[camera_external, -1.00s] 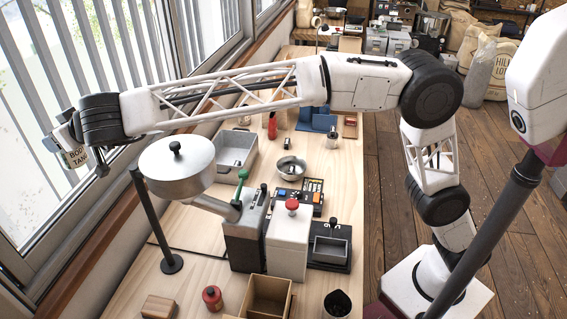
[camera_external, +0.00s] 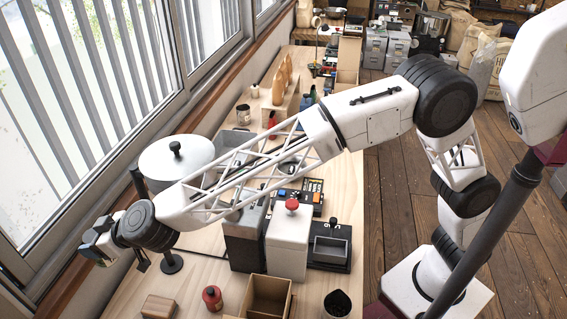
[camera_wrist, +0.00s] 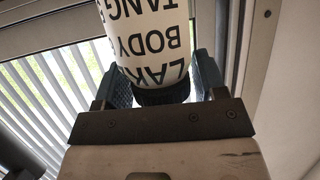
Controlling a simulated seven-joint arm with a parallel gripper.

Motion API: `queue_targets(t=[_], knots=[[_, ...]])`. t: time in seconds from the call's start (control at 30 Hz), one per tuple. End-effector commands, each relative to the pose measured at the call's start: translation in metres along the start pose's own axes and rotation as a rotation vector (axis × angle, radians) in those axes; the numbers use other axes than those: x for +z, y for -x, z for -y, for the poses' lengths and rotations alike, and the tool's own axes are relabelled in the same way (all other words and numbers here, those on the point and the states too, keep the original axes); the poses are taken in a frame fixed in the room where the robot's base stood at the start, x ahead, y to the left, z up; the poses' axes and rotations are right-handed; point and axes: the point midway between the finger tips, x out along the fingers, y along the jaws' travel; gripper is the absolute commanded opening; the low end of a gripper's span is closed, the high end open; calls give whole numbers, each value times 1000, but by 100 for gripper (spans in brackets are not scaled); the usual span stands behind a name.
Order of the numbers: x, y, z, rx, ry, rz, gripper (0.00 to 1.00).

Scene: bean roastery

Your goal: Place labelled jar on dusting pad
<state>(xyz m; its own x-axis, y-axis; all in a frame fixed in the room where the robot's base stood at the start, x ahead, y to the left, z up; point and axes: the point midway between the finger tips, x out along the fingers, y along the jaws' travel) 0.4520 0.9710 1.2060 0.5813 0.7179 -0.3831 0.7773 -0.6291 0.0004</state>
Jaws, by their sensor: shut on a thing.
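The labelled jar (camera_wrist: 148,38) fills the upper middle of the wrist view. It has a white label with black letters that read upside down, with "BODY" and "TANG" legible, and a dark end towards my palm. My gripper (camera_wrist: 162,74) is shut on it, with one blue-grey finger on each side. In the external view my gripper (camera_external: 100,246) is at the far left, by the window and above the near left table edge. The jar is hard to make out there. I cannot pick out the dusting pad in either view.
A round-lidded metal vessel (camera_external: 176,160) on a black stand is under and behind my forearm. A white canister (camera_external: 289,240) with a red knob, an open wooden box (camera_external: 267,296), a red bottle (camera_external: 212,298) and a wooden block (camera_external: 159,306) stand on the near table (camera_external: 190,272).

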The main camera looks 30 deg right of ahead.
Motion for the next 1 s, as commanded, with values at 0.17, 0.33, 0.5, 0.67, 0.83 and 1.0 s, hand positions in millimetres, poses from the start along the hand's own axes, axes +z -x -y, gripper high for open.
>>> queue_targets(t=[0.17,0.33,0.5,0.67,0.83,1.0], knots=[[31,3,1,-27,13,1,35],[60,5,2,-53,23,1,35],[88,9,1,-77,33,0,35],[112,11,1,-97,42,-1,35],[131,14,0,-112,48,-1,35],[138,15,0,-120,49,-2,35]])
